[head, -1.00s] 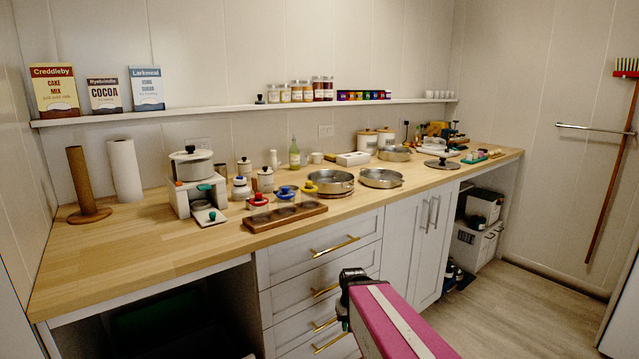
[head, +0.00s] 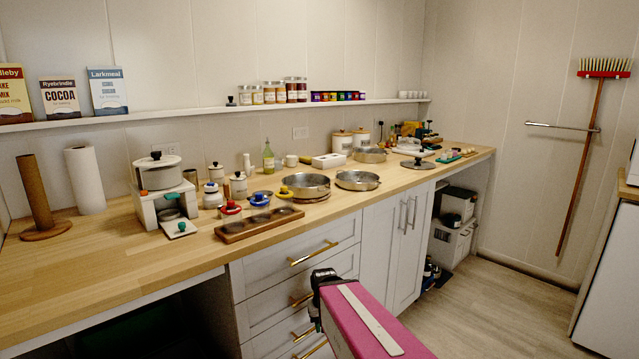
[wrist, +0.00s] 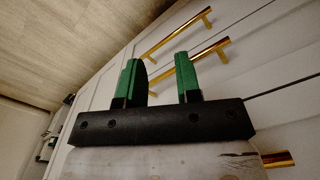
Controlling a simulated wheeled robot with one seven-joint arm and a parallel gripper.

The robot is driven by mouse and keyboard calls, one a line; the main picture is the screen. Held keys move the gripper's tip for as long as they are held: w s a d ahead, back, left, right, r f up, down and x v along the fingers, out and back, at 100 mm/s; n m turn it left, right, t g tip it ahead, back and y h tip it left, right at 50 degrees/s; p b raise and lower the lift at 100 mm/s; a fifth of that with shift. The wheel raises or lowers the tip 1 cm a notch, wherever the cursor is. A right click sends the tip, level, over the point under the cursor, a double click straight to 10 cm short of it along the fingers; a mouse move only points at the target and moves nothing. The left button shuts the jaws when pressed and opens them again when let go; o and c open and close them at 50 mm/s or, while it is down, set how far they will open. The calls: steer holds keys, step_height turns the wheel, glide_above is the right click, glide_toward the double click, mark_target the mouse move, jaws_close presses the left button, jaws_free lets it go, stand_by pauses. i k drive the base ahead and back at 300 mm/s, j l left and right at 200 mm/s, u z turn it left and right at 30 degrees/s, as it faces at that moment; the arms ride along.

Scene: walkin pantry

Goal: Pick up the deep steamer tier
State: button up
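Several round metal pans that look like steamer tiers stand on the wooden counter. One tier (head: 305,188) is at the middle front with a yellow-knobbed thing beside it. Another tier (head: 357,181) is just right of it, and a third (head: 369,155) is farther back. I cannot tell for sure which is the deep one. My gripper (head: 316,299) is low in front of the drawers, below the counter edge and away from the tiers. In the wrist view my gripper (wrist: 158,80) has its green fingers apart with nothing between them; gold drawer handles lie beyond.
A wooden tray (head: 259,224) with round hollows sits at the counter's front edge. A dark-knobbed lid (head: 417,164) lies right of the tiers. A white pot (head: 157,172) stands on the left. The counter's left front is clear, as is the floor (head: 490,305) at right.

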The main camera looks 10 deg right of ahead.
mark_target(370, 155)
steer(key=l+u, duration=0.45)
steer(key=l, duration=1.35)
steer(key=k, duration=0.05)
